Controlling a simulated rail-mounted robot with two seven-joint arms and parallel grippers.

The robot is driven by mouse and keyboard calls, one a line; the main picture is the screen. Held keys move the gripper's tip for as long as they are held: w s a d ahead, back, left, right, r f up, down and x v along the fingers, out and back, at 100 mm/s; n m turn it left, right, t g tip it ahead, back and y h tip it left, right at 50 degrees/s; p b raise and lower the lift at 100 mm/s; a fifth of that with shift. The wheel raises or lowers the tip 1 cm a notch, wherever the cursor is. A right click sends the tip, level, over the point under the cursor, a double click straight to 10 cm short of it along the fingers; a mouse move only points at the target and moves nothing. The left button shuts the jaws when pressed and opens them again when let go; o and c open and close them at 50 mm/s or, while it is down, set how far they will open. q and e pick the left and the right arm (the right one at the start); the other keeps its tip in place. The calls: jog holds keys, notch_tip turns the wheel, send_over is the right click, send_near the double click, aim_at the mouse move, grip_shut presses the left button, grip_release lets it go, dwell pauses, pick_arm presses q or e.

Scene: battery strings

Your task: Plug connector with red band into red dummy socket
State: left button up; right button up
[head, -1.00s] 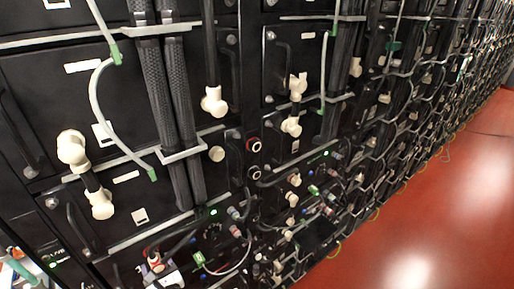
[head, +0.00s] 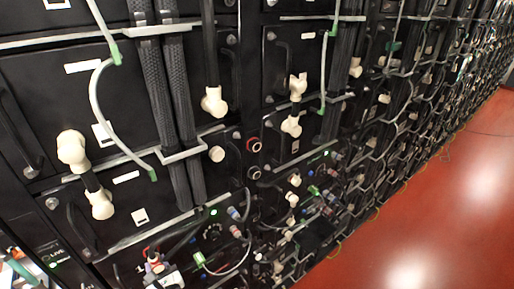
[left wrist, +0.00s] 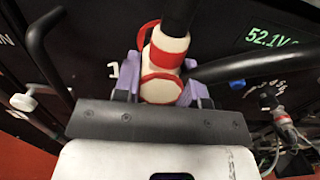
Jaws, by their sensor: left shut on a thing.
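In the left wrist view, a cream-white connector (left wrist: 172,43) with a red band (left wrist: 165,57) sits between the purple fingers of my left gripper (left wrist: 158,93). The gripper is shut on it. The connector's far end is hidden. In the head view my left gripper (head: 158,271) is small at the bottom, close to the battery front. My right gripper is not in view.
Black battery modules with handles, white connectors (head: 214,102) and braided cables (head: 155,90) fill the rack. A black handle (left wrist: 45,45) and a black cable (left wrist: 235,68) flank the gripper closely.

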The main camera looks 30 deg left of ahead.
pick_arm(q)
jog(key=shift+d, duration=0.1)
jog(key=shift+s+d, duration=0.2)
jog(key=shift+d, duration=0.1)
jog(key=shift+s+d, duration=0.1)
jog(key=shift+d, duration=0.1)
jog(key=shift+v, duration=1.15)
jog(key=shift+d, duration=0.15)
dwell(0.4)
jog(key=shift+b+v, duration=0.6)
jog(key=shift+v, duration=1.8)
jog(key=shift+r, duration=0.15)
